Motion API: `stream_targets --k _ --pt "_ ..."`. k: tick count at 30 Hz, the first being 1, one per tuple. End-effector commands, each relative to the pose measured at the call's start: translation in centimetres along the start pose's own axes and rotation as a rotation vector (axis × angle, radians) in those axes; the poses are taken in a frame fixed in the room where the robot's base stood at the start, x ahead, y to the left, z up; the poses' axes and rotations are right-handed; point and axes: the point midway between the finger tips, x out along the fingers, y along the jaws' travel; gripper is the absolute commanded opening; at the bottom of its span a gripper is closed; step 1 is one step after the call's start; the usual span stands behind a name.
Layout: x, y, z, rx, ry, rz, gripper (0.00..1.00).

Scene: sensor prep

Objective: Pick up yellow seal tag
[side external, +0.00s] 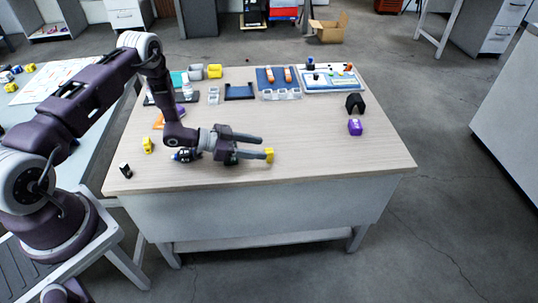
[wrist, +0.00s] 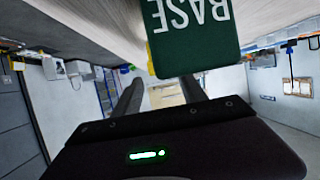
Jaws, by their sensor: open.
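A small yellow piece (side external: 269,155) shows at the tip of my nearer finger in the side view; I cannot tell whether it touches the finger. Another small yellow piece (side external: 147,145) sits at the table's left edge. I cannot tell for certain which is the yellow seal tag. My gripper (side external: 264,147) is open, held low and level over the front of the table. In the wrist view a sliver of yellow (wrist: 150,60) shows near my fingertips, mostly hidden by a dark green block (wrist: 193,40) marked BASE.
A purple block (side external: 354,127) and a black arch-shaped piece (side external: 355,103) stand at the right. A small black item (side external: 125,170) is front left. The front right is clear.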

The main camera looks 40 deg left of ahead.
Motion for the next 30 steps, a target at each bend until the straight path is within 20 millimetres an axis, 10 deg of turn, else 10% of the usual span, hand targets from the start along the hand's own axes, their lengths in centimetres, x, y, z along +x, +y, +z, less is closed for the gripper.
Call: stream_targets --k 14,22,30 --pt "4.6 0.3 0.1 0.0 -0.002 -0.003 0.49" --pt "4.6 0.3 0.1 0.001 -0.002 -0.003 0.0" --pt "4.5 0.3 0.1 0.001 -0.002 -0.003 0.0"
